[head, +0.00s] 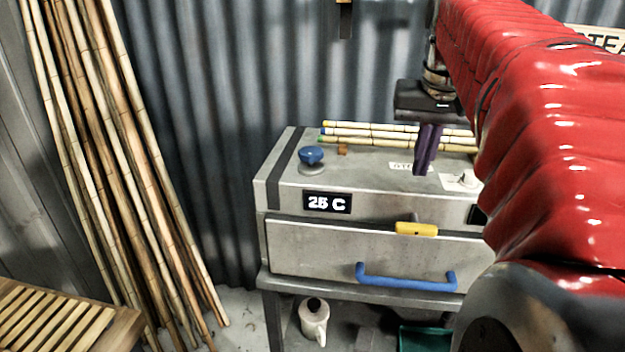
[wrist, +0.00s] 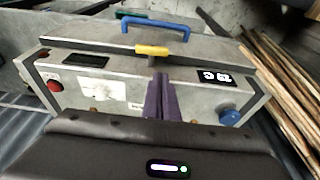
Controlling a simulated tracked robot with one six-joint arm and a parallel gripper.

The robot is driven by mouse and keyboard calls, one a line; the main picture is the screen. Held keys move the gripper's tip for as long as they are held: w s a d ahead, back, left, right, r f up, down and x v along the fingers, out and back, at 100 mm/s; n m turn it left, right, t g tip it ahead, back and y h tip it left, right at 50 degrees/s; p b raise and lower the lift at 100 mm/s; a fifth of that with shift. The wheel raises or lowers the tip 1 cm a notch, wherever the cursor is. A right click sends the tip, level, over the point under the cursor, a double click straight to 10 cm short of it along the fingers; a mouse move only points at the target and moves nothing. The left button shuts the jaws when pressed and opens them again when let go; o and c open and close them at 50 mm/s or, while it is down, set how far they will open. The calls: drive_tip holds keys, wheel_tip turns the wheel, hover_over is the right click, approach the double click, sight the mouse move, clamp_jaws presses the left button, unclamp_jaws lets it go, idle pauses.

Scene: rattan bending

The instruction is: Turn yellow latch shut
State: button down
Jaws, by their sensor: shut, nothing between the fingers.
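The yellow latch (head: 416,229) lies horizontal on the front of the grey steam box (head: 290,244), at the top edge of the door. It also shows in the wrist view (wrist: 151,50), just beyond my fingertips, on a dark pivot. My gripper (head: 424,172) has purple fingers pressed together and empty. It hangs above the box top, pointing down, above and behind the latch in the head view. In the wrist view my gripper (wrist: 160,78) appears close below the latch, but I cannot tell whether it touches. The blue door handle (head: 406,281) is below the latch.
A blue knob (head: 311,156), a "25 C" display (head: 327,202) and several bamboo poles (head: 375,130) are on the box. A red button (wrist: 55,86) shows in the wrist view. Tall rattan poles (head: 110,150) lean at left. A kettle (head: 314,318) stands below.

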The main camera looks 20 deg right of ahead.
sight(405, 223)
drive_tip(key=x, duration=1.4)
drive_tip(key=shift+s+a, duration=0.3)
drive_tip(key=shift+s, duration=0.05)
drive_tip(key=shift+f, duration=0.1)
